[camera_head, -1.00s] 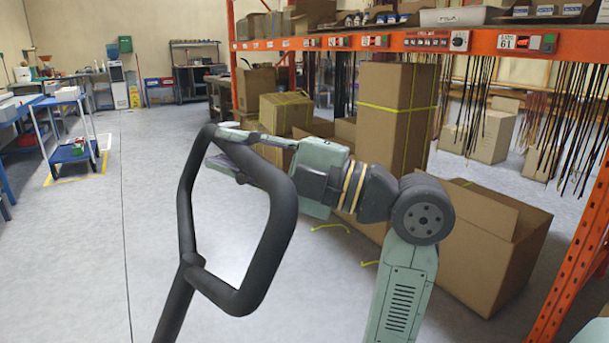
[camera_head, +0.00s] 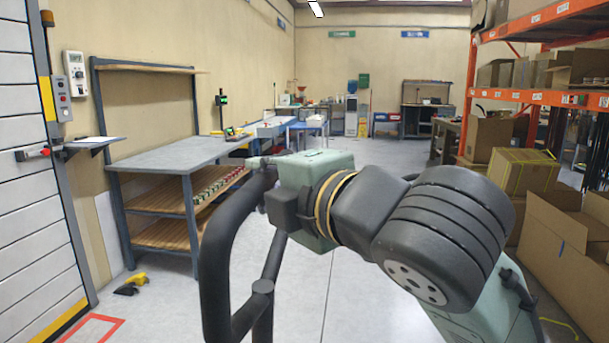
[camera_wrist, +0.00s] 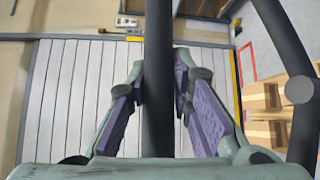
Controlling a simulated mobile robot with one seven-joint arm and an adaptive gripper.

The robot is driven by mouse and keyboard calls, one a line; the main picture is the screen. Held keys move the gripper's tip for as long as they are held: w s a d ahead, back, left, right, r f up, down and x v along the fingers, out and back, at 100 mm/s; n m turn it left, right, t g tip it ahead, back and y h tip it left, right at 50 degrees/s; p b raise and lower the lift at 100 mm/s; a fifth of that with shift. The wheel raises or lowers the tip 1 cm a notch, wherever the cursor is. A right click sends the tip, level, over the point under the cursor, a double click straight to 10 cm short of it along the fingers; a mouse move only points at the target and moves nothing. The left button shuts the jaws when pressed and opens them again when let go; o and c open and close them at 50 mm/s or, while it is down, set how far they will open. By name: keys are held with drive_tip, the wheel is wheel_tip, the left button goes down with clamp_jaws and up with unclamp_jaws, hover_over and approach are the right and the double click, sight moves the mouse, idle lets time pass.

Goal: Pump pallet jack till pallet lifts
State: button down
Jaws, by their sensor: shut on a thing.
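The pallet jack's black loop handle (camera_head: 217,262) stands in the lower middle of the head view, in front of the workbench. My gripper (camera_wrist: 159,88) is shut on a bar of this handle in the wrist view, with one purple-padded finger on each side of the black tube.
A grey workbench (camera_head: 175,154) with wooden shelves stands at left, beside a white shutter door (camera_head: 35,190). An orange rack (camera_head: 540,97) and cardboard boxes (camera_head: 560,228) stand at right. Grey floor (camera_head: 345,220) is clear between them.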

drive_tip(key=shift+w+a+r, duration=0.1)
drive_tip(key=shift+a, duration=0.45)
drive_tip(key=c, duration=1.4)
unclamp_jaws()
drive_tip(key=v, duration=1.2)
